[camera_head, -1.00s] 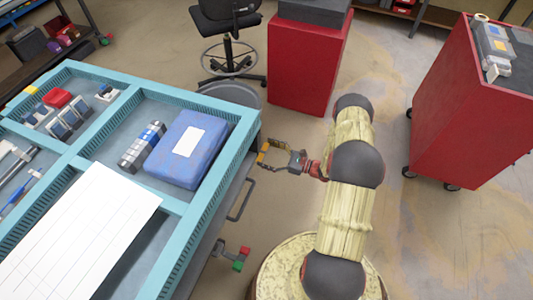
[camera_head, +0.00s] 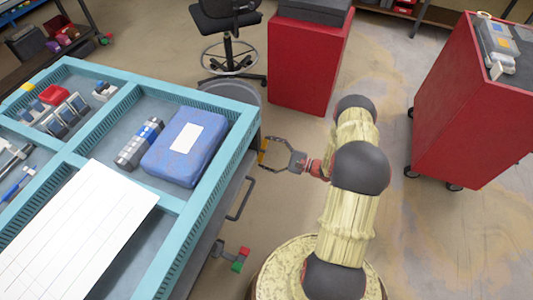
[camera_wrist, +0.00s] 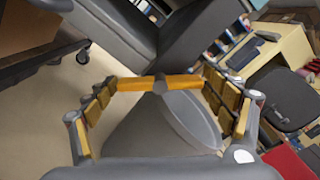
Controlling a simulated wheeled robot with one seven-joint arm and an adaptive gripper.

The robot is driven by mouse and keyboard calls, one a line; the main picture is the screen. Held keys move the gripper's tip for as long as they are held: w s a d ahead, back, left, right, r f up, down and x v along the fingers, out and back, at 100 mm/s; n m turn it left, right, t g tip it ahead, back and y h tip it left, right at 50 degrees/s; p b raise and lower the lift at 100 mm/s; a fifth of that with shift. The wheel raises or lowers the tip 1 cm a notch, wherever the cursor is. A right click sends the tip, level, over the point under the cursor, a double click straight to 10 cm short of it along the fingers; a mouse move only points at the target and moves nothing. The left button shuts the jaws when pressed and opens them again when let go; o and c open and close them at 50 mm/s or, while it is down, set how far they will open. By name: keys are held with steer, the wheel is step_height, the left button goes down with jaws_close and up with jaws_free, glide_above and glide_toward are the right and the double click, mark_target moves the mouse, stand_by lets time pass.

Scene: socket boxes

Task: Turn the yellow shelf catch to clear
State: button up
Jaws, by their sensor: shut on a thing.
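The yellow shelf catch (camera_wrist: 180,82) is a short yellow-orange bar with a dark round hub at its middle, close in front of the wrist camera. It lies nearly level in that view. My gripper (camera_wrist: 160,86) is shut on it, with a yellow-padded finger at each end of the bar. In the head view my gripper (camera_head: 265,152) is just off the right edge of the teal-framed bench, and the catch (camera_head: 263,153) shows as a small yellow strip at its fingertips. The catch's mount is partly hidden behind the bar and fingers.
The teal bench tray (camera_head: 215,172) holds a blue box (camera_head: 183,165), connectors and a white sheet (camera_head: 80,225). A red-and-green handle (camera_head: 238,259) juts from the bench side below my gripper.

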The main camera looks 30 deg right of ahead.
steer(key=n+b, duration=0.1)
steer(key=n, duration=0.2)
steer(key=n+b, duration=0.1)
steer(key=n, duration=0.2)
steer(key=n+b, duration=0.1)
steer(key=n, duration=0.1)
steer(key=shift+f+n, duration=0.25)
steer(key=shift+n, duration=0.15)
steer(key=shift+n+b, duration=0.3)
steer(key=o, duration=1)
steer(key=shift+o, duration=0.5)
steer(key=shift+s, duration=0.1)
steer(key=v, duration=1.1)
steer(key=shift+s+d, duration=0.3)
